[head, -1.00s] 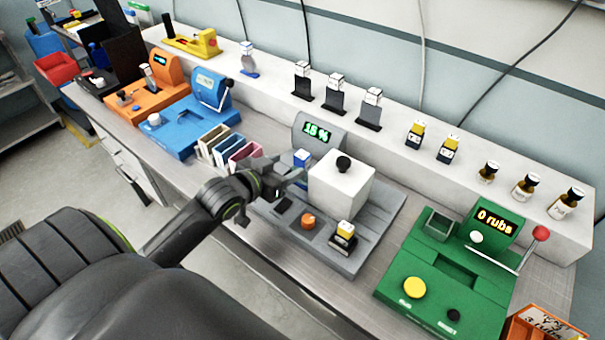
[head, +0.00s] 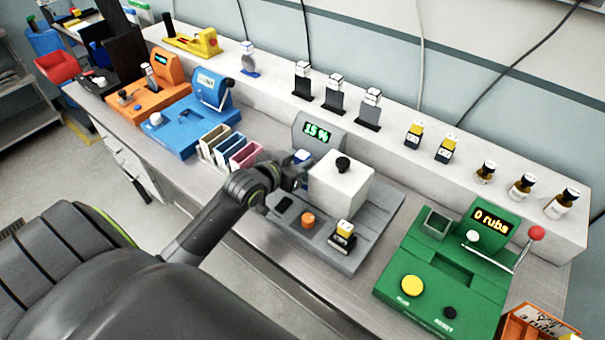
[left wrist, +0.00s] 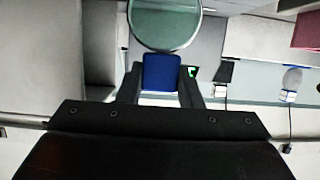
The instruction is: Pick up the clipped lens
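The clipped lens (left wrist: 165,22) shows in the left wrist view as a round greenish disc with a dark rim. Its blue clip (left wrist: 162,72) is between the two dark fingers of my left gripper (left wrist: 161,80). The fingers lie flush against both sides of the clip, with no gap visible. In the head view my left gripper (head: 296,172) is at the left side of the white block on the grey device (head: 362,240). My right gripper is out of view.
The white block (head: 340,188) with a black knob stands close right of my gripper. Coloured slotted holders (head: 243,156) are close left. The grey display (head: 317,130) reads 15 %. Another lens (head: 249,66) stands on the white shelf behind. The green machine (head: 440,275) is at right.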

